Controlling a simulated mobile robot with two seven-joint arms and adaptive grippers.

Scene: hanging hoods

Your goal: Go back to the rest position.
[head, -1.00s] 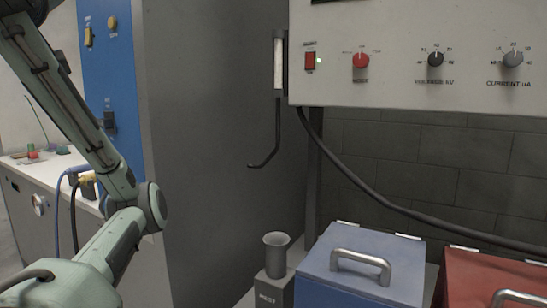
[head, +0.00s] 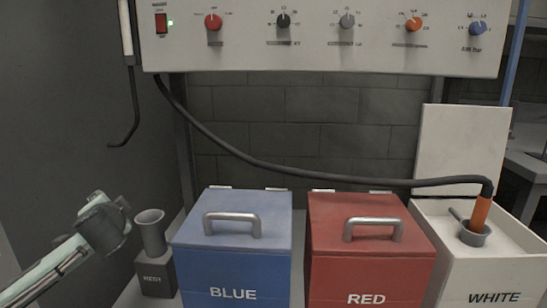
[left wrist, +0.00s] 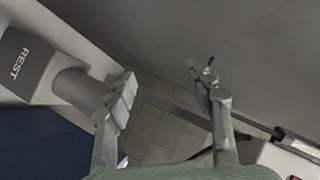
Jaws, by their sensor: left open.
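My left gripper (left wrist: 165,88) is open and empty in the left wrist view, its two fingers well apart. The left finger overlaps the grey cup of the REST stand (left wrist: 22,58) in that view; I cannot tell whether they touch. In the head view my left arm comes in low at the left, with its end just left of the REST stand (head: 155,278), whose flared cup (head: 151,232) is empty of any tool I can see. Its fingers are not clear there. My right gripper is not in view.
A closed BLUE box (head: 233,270) and a closed RED box (head: 368,275) stand right of the stand. The open WHITE box (head: 430,215) holds a small grey pan (head: 475,236) and the orange hose end (head: 481,212). A control panel (head: 320,55) hangs above.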

